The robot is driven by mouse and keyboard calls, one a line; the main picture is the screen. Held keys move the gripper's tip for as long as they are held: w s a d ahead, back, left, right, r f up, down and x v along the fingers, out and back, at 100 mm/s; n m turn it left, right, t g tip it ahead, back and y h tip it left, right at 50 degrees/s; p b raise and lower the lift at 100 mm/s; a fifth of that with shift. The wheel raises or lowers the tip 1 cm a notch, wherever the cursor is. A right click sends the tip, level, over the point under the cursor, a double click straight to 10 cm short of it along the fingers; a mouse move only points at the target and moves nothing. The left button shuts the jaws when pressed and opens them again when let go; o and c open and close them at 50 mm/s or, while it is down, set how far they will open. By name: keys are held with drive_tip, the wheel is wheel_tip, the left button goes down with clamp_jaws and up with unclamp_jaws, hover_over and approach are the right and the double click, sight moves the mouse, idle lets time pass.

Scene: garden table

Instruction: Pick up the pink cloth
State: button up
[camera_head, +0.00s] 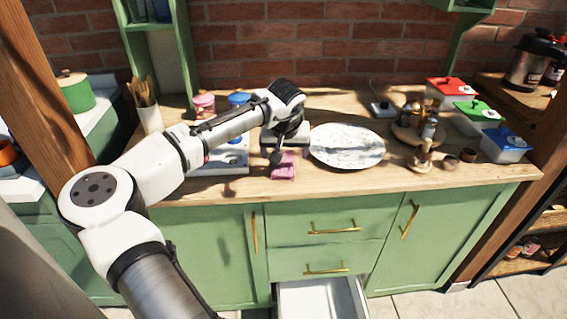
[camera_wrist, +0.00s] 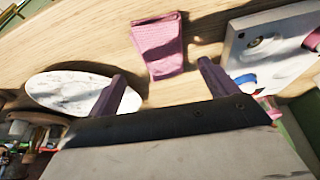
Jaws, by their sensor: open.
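The pink cloth (camera_head: 284,166) lies folded on the wooden countertop, near its front edge and left of the white marbled plate. In the wrist view the cloth (camera_wrist: 158,46) is a small folded rectangle lying flat ahead of the fingers. My gripper (camera_head: 277,155) is above the counter at the cloth's far side, and in the head view it hides part of the cloth's surroundings. In the wrist view my gripper (camera_wrist: 163,85) is open, its two fingers apart with nothing between the tips. The height of the fingers above the counter is hard to tell.
The marbled plate (camera_head: 347,146) is just right of the cloth. A white appliance (camera_head: 230,160) stands close on the left. A wooden stand with jars (camera_head: 420,135) and lidded boxes (camera_head: 476,115) are further right. A drawer (camera_head: 322,300) stands open below. Bare counter (camera_head: 330,180) lies along the front.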

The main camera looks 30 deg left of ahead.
sight(283, 162)
drive_tip(key=shift+p+x, duration=0.6)
drive_tip(key=shift+x, duration=1.7)
drive_tip(key=shift+s, duration=0.25)
drive_tip(key=c, duration=0.9)
